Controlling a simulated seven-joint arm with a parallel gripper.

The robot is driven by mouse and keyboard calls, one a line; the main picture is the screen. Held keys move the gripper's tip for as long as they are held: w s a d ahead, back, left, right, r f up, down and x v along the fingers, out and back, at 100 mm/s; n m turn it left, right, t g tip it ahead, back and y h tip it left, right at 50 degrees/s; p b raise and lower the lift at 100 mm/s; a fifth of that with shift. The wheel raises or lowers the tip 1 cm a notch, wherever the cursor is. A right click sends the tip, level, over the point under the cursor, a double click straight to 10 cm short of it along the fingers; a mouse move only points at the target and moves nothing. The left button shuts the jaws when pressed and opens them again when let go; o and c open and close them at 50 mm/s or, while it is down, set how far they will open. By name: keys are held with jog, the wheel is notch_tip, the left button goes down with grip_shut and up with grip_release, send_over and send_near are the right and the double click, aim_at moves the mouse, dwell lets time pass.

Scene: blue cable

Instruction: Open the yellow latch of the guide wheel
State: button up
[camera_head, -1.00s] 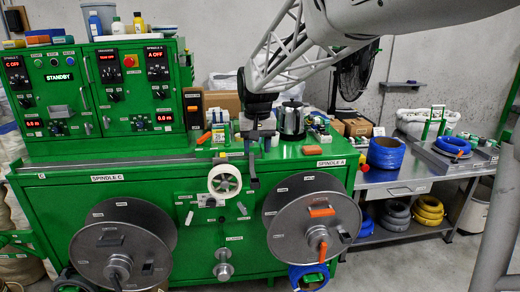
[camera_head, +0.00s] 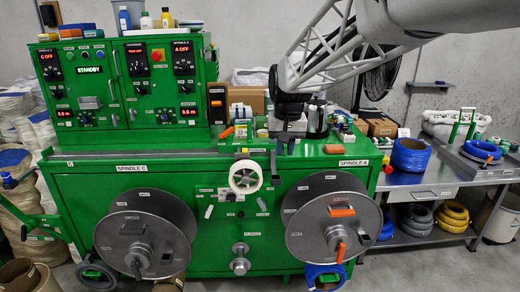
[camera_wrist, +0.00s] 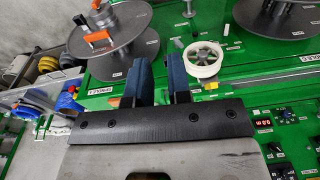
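The white guide wheel (camera_head: 245,177) is mounted on the green machine's front, below the rail. It also shows in the wrist view (camera_wrist: 203,60), just right of my gripper. A small yellow piece, seemingly the latch (camera_wrist: 211,85), sits at the wheel's rim on the rail side; in the head view it is tiny (camera_head: 243,151). My gripper (camera_wrist: 160,65) has two dark blue fingers with a clear gap between them and nothing in it. In the head view its fingers (camera_head: 274,165) hang just right of the wheel, apart from it. Whether the latch is open is too small to tell.
Two large grey spools, spindle C (camera_head: 142,240) and spindle A (camera_head: 333,222), flank the wheel below. A metal rail (camera_head: 150,154) runs along the machine's top edge. A steel side table (camera_head: 415,190) with blue cable coils (camera_head: 411,155) stands at right.

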jog(key=a+f+m+g+y, duration=0.1)
jog(key=a+f+m+y, duration=0.1)
jog(key=f, duration=0.1)
jog(key=w+a+f+m+g+y, duration=0.1)
jog(key=a+f+m+y, duration=0.1)
jog(key=f, duration=0.1)
jog(key=a+f+m+g+y, duration=0.2)
jog(key=f, duration=0.1)
jog(key=shift+w+a+f, duration=0.15)
jog(key=shift+w+a, duration=0.1)
jog(key=shift+a, duration=0.15)
grip_shut()
jog(key=w+a+f+m+y, duration=0.5)
jog(key=f+m+y, duration=0.1)
jog(key=m+y, duration=0.2)
jog(key=w+d+f+m+t+y, duration=0.8)
jog(key=m+t, duration=0.6)
jog(key=m, duration=0.2)
notch_tip(320, 180, down, 3)
jog(key=w+d, duration=0.1)
jog(key=w, duration=0.1)
jog(key=shift+w+d+m+y, duration=0.3)
jog(key=shift+w+d+y, duration=0.05)
jog(key=shift+w+y, duration=0.05)
jog(key=shift+r, duration=0.1)
